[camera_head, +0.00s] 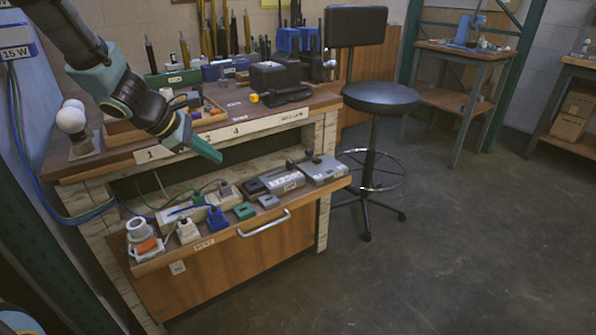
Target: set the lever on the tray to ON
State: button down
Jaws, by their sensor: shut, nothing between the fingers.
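The tray (335,186) is a wooden pull-out surface at the front of the workbench, below the bench top. At its right end sits a grey box (326,170) with a small dark upright lever (311,156) on top. Which way the lever is set is too small to tell. A second grey box (283,182) with a label and dark parts stands just left of it. My gripper (217,157) is shut and empty. It appears above the tray's middle, left of the lever and apart from it.
Plugs and sockets crowd the tray's left half, including a blue plug (216,219) and a white-orange part (143,238), with cables behind. A metal handle (264,224) is on the front edge. A stool (380,97) stands right. The floor (455,240) is clear.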

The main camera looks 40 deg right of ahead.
jog(key=d+f+n+h+b, duration=0.1)
jog(key=d+f+n+b, duration=0.1)
jog(key=d, duration=0.3)
jog(key=d+f+n+h+b, duration=0.1)
jog(key=d+n+b, duration=0.1)
jog(key=d, duration=0.4)
jog(key=d+f+n+h+b, duration=0.1)
jog(key=d+f+n+h, duration=0.1)
jog(key=d, duration=0.4)
jog(key=shift+f+n+b, duration=0.3)
jog(key=shift+n+b, duration=0.1)
jog(key=shift+n, duration=0.5)
jog(key=shift+d+r, duration=0.1)
jog(key=shift+d, duration=0.2)
send_near(313, 156)
jog(key=d+f, duration=0.3)
jog(key=shift+w, duration=0.3)
jog(key=shift+r, duration=0.2)
jog(key=shift+r+p, duration=0.3)
jog(key=shift+p, duration=0.85)
jog(key=shift+f+p, duration=0.15)
jog(key=shift+p, duration=0.3)
